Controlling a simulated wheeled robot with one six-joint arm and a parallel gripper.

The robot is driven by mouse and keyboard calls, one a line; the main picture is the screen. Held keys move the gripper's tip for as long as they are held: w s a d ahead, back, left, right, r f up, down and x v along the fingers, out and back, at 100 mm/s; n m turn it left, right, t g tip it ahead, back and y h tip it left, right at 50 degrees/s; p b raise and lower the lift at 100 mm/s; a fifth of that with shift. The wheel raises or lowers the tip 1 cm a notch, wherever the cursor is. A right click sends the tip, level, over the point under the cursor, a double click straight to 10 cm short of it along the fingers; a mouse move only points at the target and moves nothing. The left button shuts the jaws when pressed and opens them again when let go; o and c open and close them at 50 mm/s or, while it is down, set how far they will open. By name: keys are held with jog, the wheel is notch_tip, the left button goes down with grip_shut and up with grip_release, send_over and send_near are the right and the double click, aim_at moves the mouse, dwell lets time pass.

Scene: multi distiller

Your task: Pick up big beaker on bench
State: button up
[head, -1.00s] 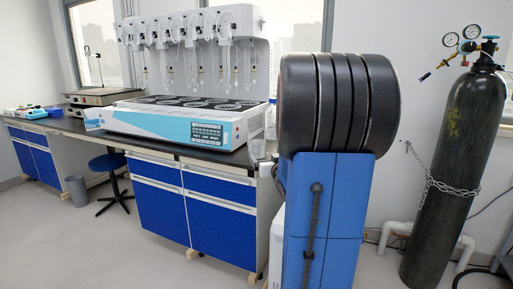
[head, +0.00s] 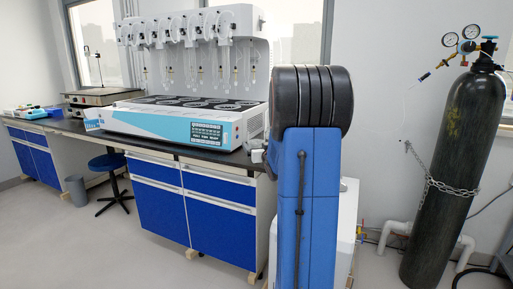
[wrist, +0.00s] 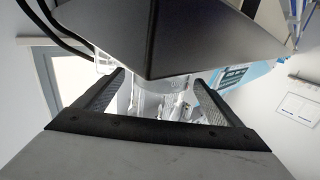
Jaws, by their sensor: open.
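The big beaker, clear glass, shows in the wrist view (wrist: 168,98) between the two dark finger pads of my gripper (wrist: 160,88). The jaws are apart, with a finger on each side of the glass; I cannot tell whether either touches it. Part of the beaker is hidden behind the dark housing.
The white and blue distiller (head: 172,124) with hanging glassware stands close to the left of my gripper. A chained dark gas cylinder (head: 452,165) stands at the right. A blue stool (head: 108,163) and a grey bin (head: 75,189) are at the left. Open floor lies in front.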

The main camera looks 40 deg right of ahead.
jog(key=shift+w+d, duration=0.3)
jog(key=shift+w, duration=0.3)
jog(key=c, duration=1.6)
jog(key=shift+r, duration=0.2)
jog(key=shift+c, duration=0.2)
